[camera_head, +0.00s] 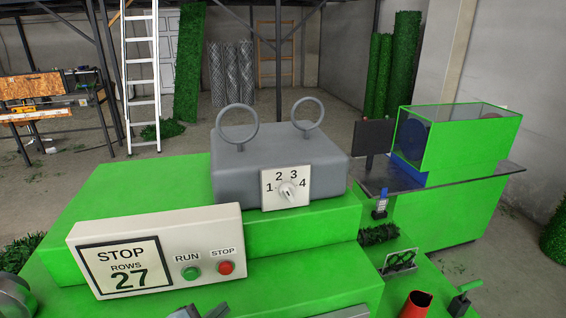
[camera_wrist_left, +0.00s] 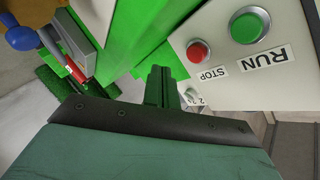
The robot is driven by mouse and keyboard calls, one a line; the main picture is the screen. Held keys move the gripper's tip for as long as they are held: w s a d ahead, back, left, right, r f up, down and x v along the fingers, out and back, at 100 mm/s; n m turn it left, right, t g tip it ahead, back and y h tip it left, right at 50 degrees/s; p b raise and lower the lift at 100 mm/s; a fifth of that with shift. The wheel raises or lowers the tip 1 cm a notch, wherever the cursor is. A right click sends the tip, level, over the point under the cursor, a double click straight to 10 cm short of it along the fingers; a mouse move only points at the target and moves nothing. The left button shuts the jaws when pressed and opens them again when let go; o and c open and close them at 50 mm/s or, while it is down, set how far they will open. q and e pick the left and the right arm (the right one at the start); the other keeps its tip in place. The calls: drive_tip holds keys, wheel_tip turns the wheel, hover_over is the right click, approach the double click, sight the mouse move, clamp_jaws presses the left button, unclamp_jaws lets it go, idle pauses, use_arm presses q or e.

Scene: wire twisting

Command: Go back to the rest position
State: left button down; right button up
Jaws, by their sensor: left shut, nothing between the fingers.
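My left gripper (camera_head: 200,312) shows only as a dark grey tip at the bottom edge of the head view, in front of the control box. In the left wrist view its narrow dark fingers (camera_wrist_left: 160,88) are shut and empty, apart from the buttons. The cream control box (camera_head: 158,252) has a screen (camera_head: 120,268) reading STOP, ROWS 27. Its green RUN button (camera_head: 190,273) and red STOP button (camera_head: 225,268) are uncovered; the wrist view also shows the green button (camera_wrist_left: 249,26) and red button (camera_wrist_left: 198,53). My right gripper is not in view.
A grey block (camera_head: 275,165) with two rings and a dial (camera_head: 288,188) numbered 1 to 4 stands on the green machine (camera_head: 130,185). At right are a glass-sided green box (camera_head: 460,145), a red cup-like part (camera_head: 415,303) and a green-handled lever (camera_head: 460,300).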

use_arm(q)
drive_tip(key=s+a+f+n+g+y, duration=0.35)
drive_tip(key=s+n+g, duration=0.2)
drive_tip(key=s, duration=0.55)
drive_tip(key=s+a+f+n+g+y, duration=0.2)
drive_tip(key=s+a+n+g, duration=0.2)
drive_tip(key=s+n, duration=0.5)
wheel_tip(320, 180, down, 31)
drive_tip(key=s+m+g+b, duration=0.2)
drive_tip(key=s+b, duration=0.1)
drive_tip(key=b, duration=0.5)
drive_tip(key=s+a+f+b, duration=0.1)
drive_tip(key=s+f+b, duration=0.2)
drive_tip(key=s+f, duration=0.5)
drive_tip(key=s+a+f+b, duration=0.1)
drive_tip(key=s+f+b, duration=0.3)
drive_tip(key=s+f, duration=0.4)
wheel_tip(320, 180, down, 7)
drive_tip(key=shift+s+a+f+g, duration=0.1)
drive_tip(key=shift+s+a+g, duration=0.15)
drive_tip(key=shift+a+g, duration=0.1)
drive_tip(key=shift+s+m, duration=0.1)
drive_tip(key=shift+m, duration=0.15)
